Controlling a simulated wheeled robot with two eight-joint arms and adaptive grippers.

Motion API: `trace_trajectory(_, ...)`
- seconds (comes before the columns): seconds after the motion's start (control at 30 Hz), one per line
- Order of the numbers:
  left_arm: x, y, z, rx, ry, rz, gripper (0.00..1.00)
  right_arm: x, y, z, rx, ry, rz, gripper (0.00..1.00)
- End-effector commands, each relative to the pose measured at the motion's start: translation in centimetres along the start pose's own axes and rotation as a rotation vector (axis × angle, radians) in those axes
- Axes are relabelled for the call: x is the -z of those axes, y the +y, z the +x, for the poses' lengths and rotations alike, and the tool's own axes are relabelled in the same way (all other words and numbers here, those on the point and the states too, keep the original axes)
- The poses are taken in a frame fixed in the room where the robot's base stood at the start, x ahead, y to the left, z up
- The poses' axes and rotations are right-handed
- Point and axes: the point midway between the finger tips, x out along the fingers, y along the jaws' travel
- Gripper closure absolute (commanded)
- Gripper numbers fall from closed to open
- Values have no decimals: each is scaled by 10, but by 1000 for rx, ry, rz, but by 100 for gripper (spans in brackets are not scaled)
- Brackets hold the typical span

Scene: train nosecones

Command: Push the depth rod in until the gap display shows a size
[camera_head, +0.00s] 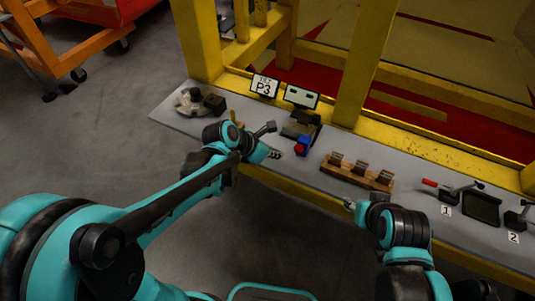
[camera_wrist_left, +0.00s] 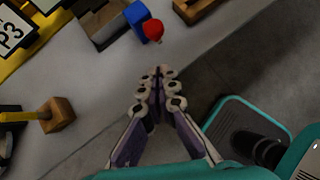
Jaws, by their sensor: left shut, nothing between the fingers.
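The depth rod appears to be the piece with a red knob (camera_head: 300,149) and blue body (camera_head: 306,139) at the front of a dark fixture (camera_head: 299,126). The red knob (camera_wrist_left: 153,29) and blue part (camera_wrist_left: 137,15) also show in the left wrist view. The gap display (camera_head: 301,97) stands behind the fixture; its marks are too small to read. My left gripper (camera_head: 275,153) is shut and empty, left of the red knob and apart from it. Its fingertips (camera_wrist_left: 159,76) point toward the knob. My right gripper (camera_head: 350,205) is at the bench's front edge, its fingers unclear.
A P3 card (camera_head: 264,86) stands left of the display. A wooden rack (camera_head: 356,176) with dark blocks sits to the right, then levers marked 1 and 2. A round metal part (camera_head: 195,102) is far left. A yellow post (camera_head: 356,65) rises behind the bench (camera_head: 169,118).

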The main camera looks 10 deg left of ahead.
Motion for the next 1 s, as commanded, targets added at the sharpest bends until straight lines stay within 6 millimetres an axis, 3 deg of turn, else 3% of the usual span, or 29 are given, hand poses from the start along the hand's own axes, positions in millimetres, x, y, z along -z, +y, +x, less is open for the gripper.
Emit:
trace_trajectory(0.1, 1, 0, 28, 1, -1, 3, 100, -7, 0, 10, 0, 0, 0, 60)
trace_trajectory(0.3, -18, 0, 48, 0, 0, 2, 100, -10, 0, 14, 0, 0, 0, 60)
trace_trajectory(0.87, -28, 1, 56, -1, 0, 1, 100, -11, 0, 15, 0, 0, 0, 60)
trace_trajectory(1.0, -38, 9, 66, -1, 0, 2, 100, -12, 0, 17, 0, 0, 0, 60)
